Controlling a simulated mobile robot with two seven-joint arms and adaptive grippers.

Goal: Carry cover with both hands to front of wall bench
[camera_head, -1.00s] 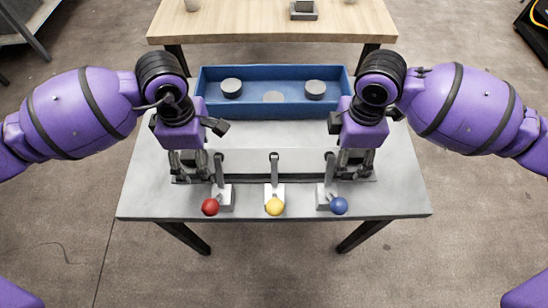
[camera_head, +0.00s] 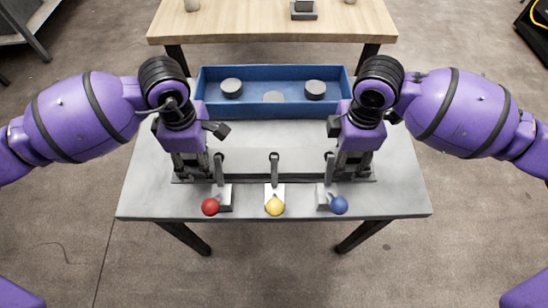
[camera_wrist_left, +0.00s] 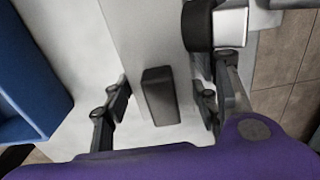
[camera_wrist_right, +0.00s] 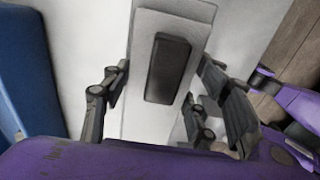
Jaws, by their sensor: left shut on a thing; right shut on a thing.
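The cover (camera_head: 265,162) is a long light-grey panel lying crosswise on the grey table, just behind the levers. It has dark block handles, one in the left wrist view (camera_wrist_left: 160,95) and one in the right wrist view (camera_wrist_right: 167,68). My left gripper (camera_head: 192,170) is shut on the cover at its left end. My right gripper (camera_head: 352,168) is shut on it at its right end. In the wrist views the fingers stand on both sides of the panel and handle. Exact finger contact is hidden. The cover appears level, low over the tabletop.
Levers with red (camera_head: 210,206), yellow (camera_head: 275,206) and blue (camera_head: 339,205) knobs stand at the front edge. A blue tray (camera_head: 276,110) with grey discs sits behind the cover. A wooden bench (camera_head: 250,22) stands farther back. Floor is clear around the grey table (camera_head: 150,200).

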